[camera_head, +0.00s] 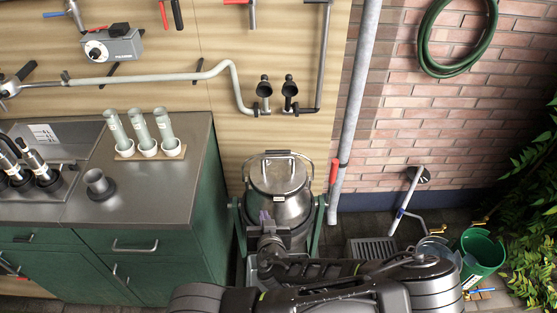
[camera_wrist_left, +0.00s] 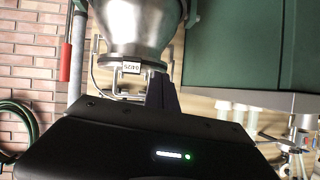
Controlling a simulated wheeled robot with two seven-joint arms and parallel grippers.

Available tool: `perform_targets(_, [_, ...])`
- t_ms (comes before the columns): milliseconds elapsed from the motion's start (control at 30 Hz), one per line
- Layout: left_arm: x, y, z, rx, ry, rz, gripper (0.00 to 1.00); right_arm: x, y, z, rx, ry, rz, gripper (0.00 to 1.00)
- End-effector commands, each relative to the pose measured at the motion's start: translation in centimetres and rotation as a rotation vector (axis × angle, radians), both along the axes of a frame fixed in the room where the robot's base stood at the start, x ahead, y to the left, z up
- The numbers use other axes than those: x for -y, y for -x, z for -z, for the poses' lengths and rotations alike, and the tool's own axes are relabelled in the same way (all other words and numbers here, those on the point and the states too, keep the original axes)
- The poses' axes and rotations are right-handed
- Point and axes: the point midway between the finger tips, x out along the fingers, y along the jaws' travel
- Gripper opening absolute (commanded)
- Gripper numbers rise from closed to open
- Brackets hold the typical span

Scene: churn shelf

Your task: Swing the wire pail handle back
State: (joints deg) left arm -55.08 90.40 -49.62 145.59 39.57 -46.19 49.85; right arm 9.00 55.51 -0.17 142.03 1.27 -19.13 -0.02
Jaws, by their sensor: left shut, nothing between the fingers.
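A metal churn (camera_head: 284,207) with a domed lid (camera_head: 278,174) stands in a green frame (camera_head: 239,222) right of the cabinet. A thin wire handle (camera_head: 280,153) arcs over the back of the lid. In the left wrist view the churn (camera_wrist_left: 140,22) appears upside down, with a small tag, and the wire (camera_wrist_left: 95,68) runs beside the lid. My left gripper (camera_head: 266,218) is shut and empty in front of the churn; its fingers also show in the left wrist view (camera_wrist_left: 161,92). I cannot tell whether they touch the churn. My right gripper is not in view.
A green cabinet (camera_head: 200,222) with a steel top stands left of the churn. A grey pipe (camera_head: 353,110) with a red-handled part rises to its right. A green bucket (camera_head: 481,254) and a floor grate (camera_head: 371,250) lie further right.

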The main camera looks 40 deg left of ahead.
Motion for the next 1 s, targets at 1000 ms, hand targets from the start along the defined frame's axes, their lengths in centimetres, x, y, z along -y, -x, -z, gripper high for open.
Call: perform_targets(1000, [-0.1,-7.2,-8.2,0.285,-0.082,0.099,0.0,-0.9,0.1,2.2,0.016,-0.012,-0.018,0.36])
